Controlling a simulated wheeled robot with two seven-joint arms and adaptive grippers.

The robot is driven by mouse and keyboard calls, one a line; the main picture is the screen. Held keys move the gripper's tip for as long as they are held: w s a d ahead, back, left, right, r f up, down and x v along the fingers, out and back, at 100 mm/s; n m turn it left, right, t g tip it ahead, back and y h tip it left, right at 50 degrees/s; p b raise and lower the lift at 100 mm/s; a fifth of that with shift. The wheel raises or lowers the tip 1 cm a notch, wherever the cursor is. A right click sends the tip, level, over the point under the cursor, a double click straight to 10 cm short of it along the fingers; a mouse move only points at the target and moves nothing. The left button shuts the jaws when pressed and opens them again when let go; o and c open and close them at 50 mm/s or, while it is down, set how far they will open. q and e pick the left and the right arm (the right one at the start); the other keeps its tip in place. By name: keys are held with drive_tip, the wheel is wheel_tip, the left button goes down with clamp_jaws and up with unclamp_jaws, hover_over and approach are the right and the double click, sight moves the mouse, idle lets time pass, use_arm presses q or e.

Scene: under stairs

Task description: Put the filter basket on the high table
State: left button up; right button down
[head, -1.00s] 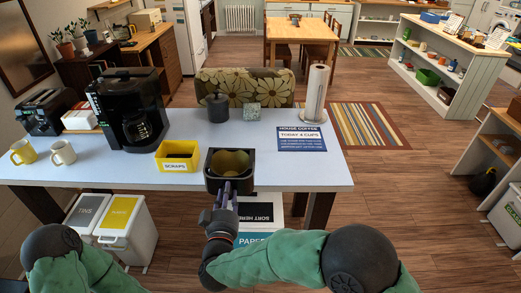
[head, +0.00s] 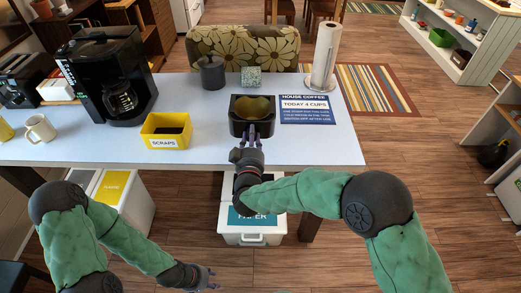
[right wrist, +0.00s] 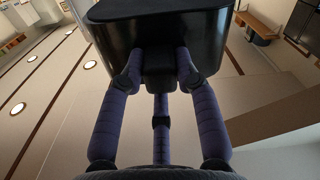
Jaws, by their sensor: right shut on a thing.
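The filter basket (head: 239,126) is a black, open-topped holder with a golden inside. In the head view it shows over the front middle of the white-topped high table (head: 205,158); I cannot tell whether it touches the top. My right gripper (head: 251,137) is shut on its short handle from the near side. In the right wrist view, the fingers (right wrist: 158,75) close on the handle beneath the dark basket (right wrist: 160,35), with ceiling lights behind. My left gripper (head: 212,279) is low in front of the table, apparently open and empty.
A yellow scraps bin (head: 166,142) stands left of the basket, with a coffee maker (head: 95,70) beyond it. A coffee sign (head: 307,109) lies to the right. A dark canister (head: 212,72), patterned box (head: 251,76) and paper towel roll (head: 326,50) stand behind. Bare tabletop lies at the right.

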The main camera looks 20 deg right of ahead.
drive_tip(key=d+f, duration=0.1)
drive_tip(key=w+d+f+b, duration=0.1)
drive_tip(key=f, duration=0.1)
drive_tip(key=w+d+f+b, duration=0.1)
drive_tip(key=f, duration=0.1)
drive_tip(key=shift+d, duration=0.15)
wheel_tip(320, 180, down, 4)
drive_tip(key=shift+w+d+r+b, duration=0.1)
drive_tip(key=shift+d+r+b, duration=0.1)
drive_tip(key=shift+b, duration=0.7)
drive_tip(key=shift+a, duration=0.1)
drive_tip(key=c, duration=0.9)
unclamp_jaws()
